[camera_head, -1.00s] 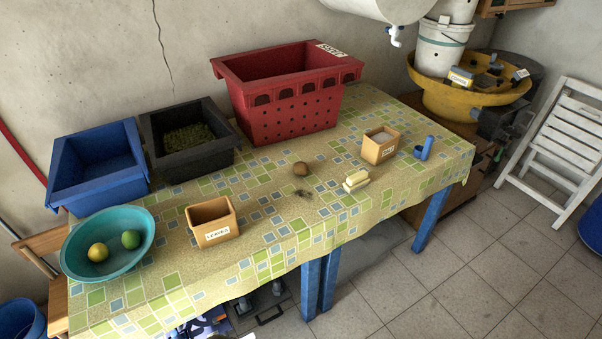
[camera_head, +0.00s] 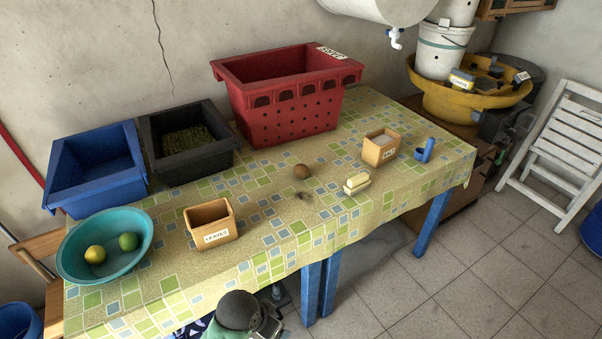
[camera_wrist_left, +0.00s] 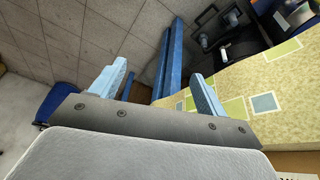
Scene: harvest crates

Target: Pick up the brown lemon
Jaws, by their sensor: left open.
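The brown lemon (camera_head: 301,171) is a small, round, dull brown fruit. It lies on the patterned tablecloth near the middle of the table (camera_head: 285,215), in front of the red crate. My left gripper (camera_wrist_left: 158,70) shows in the left wrist view with its two pale blue fingers apart and nothing between them. It is over the floor by the table's front edge, away from the lemon. The lemon does not show in the wrist view. In the head view, part of my arm shows at the bottom edge, but the gripper's fingers do not. My right gripper is not in view.
A teal bowl (camera_head: 71,262) holds a yellow and a green fruit. A small box labelled LEAVES (camera_head: 215,236) is left of the lemon; pale yellow blocks (camera_head: 356,184) and another box (camera_head: 372,153) are right. Red (camera_head: 290,120), black (camera_head: 205,160) and blue (camera_head: 100,190) crates stand behind.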

